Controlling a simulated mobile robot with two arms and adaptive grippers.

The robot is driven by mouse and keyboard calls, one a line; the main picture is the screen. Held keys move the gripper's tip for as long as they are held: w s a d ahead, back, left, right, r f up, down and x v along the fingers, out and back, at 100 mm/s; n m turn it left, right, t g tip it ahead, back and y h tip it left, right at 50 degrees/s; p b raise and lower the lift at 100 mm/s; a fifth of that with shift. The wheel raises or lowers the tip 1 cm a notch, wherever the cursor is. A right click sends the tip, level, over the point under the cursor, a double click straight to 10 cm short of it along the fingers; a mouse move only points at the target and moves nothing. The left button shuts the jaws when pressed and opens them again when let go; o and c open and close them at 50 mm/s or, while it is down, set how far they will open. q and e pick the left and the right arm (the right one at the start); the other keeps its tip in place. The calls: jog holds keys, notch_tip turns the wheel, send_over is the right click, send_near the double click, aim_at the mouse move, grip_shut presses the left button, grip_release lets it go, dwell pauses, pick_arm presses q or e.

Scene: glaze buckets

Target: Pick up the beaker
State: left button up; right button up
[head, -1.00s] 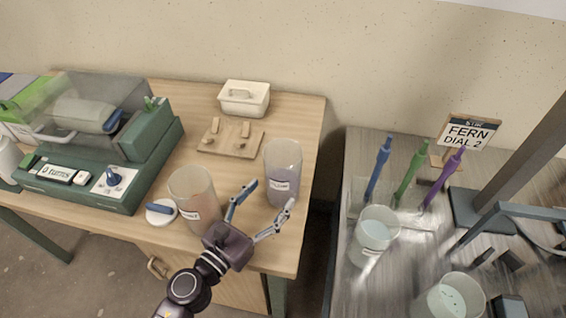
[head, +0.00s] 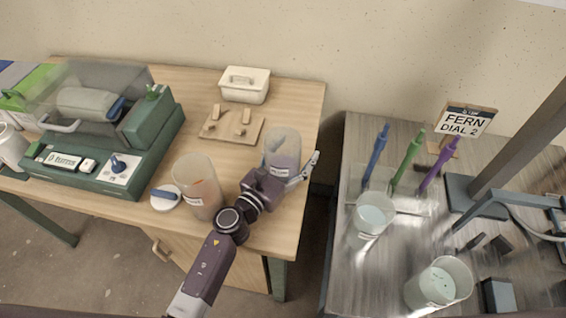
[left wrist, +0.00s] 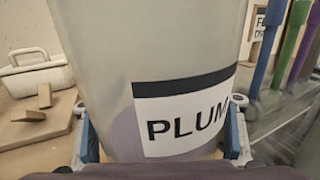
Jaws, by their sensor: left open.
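A tall translucent beaker (head: 282,148) with purple contents and a white label stands upright at the right edge of the wooden table. In the left wrist view the beaker (left wrist: 150,50) fills the middle, and its label starts with PLUM. My left gripper (head: 288,172) is open at the beaker's near side. Its fingers (left wrist: 160,135) show on both sides of the beaker's lower part; I cannot tell whether they touch it. My palm hides the beaker's lower part in the head view. My right gripper is not in view.
A similar orange-tinted beaker (head: 197,188) stands close by on the left, beside a white lid with a blue handle (head: 166,197). A wooden block board (head: 232,126) and white box (head: 245,85) are behind. A green machine (head: 105,150) stands left. The grey bench (head: 350,275) holds two more vessels.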

pick_arm(q)
jog(key=shift+c, duration=0.2)
jog(key=c, duration=1.7)
grip_shut()
jog(key=shift+r, duration=0.15)
